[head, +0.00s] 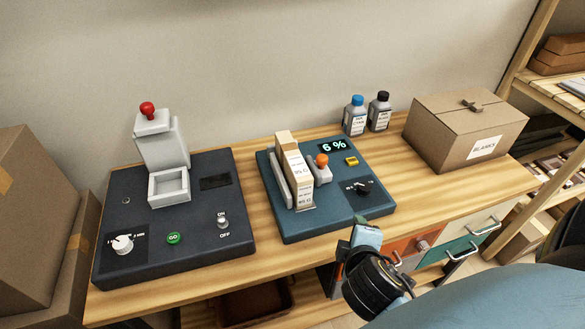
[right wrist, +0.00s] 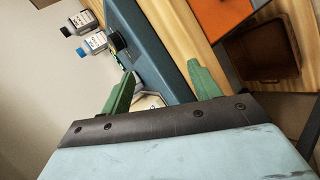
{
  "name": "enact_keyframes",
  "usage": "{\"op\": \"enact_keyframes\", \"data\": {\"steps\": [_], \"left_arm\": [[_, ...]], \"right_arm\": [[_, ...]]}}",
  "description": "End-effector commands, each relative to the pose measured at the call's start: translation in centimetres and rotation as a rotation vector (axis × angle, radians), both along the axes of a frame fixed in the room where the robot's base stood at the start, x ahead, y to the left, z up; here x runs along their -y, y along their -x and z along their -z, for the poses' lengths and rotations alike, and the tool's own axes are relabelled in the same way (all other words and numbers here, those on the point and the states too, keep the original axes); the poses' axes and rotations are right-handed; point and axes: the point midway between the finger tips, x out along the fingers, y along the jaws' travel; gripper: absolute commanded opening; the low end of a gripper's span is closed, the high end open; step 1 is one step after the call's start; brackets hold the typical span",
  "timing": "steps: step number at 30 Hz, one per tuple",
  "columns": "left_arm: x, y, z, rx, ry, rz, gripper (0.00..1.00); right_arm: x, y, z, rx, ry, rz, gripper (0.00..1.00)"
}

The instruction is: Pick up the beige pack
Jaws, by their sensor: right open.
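The beige pack (head: 299,183) is tall and narrow, with a printed white label. It stands upright in a slot of the blue machine (head: 287,228), between grey side plates. My right gripper (right wrist: 161,85) is open, its green fingers spread apart, with part of the blue machine (right wrist: 150,45) beyond them. A pale piece between the fingers is too cut off to identify. In the head view my right arm comes in from the lower right, and its hand is in front of the table, to the right of and nearer than the pack. My left gripper is out of view.
A dark press (head: 105,265) with a red knob (head: 147,109) stands left of the blue machine. Two bottles, blue-capped (head: 355,117) and dark-capped (head: 379,112), stand behind. A cardboard box (head: 440,132) sits at the right. Drawers (head: 475,238) are below the table's front edge.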

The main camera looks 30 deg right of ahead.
Motion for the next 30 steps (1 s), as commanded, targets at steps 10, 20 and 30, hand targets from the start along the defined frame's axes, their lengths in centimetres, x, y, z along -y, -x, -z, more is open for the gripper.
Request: {"op": "enact_keyframes", "data": {"steps": [10,20,30], "left_arm": [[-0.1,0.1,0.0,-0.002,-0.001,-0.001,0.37],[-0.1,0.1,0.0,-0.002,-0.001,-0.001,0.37],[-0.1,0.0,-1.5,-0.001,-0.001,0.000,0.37]], "right_arm": [[-0.3,-4.7,-4.8,-0.109,1.080,-0.517,0.62],[-4.5,-6.4,-4.4,-0.272,1.699,-0.833,0.62],[-3.6,-11.4,-4.6,-0.281,1.732,-0.848,0.62]]}}
